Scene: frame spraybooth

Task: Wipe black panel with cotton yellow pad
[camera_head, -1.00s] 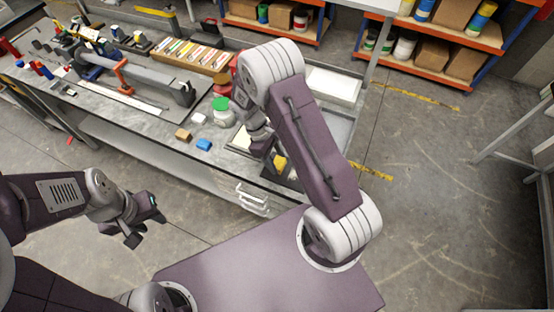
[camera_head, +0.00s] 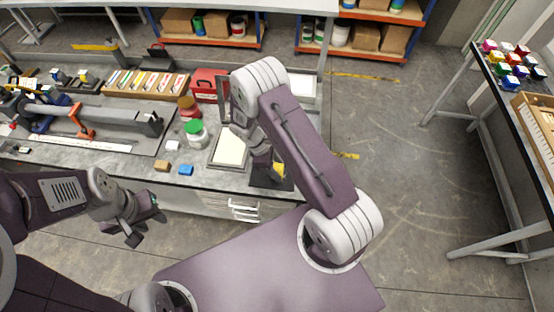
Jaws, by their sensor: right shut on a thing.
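The black panel (camera_head: 264,184) lies at the near edge of the grey workbench, partly hidden beneath my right arm. The yellow pad (camera_head: 278,169) shows as a small yellow patch over the panel, at the tip of my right gripper (camera_head: 268,171). My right gripper is shut on the pad; its fingers are mostly hidden by the arm. I cannot tell whether the pad touches the panel. My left gripper (camera_head: 147,222) is open and empty, held in front of the bench at the left, away from the panel.
On the bench left of the panel are a white framed board (camera_head: 229,148), a green-lidded jar (camera_head: 196,134), a blue block (camera_head: 186,170) and a tan block (camera_head: 163,166). A red box (camera_head: 205,86) stands behind. A table with colored cubes (camera_head: 512,65) stands right. The floor between is clear.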

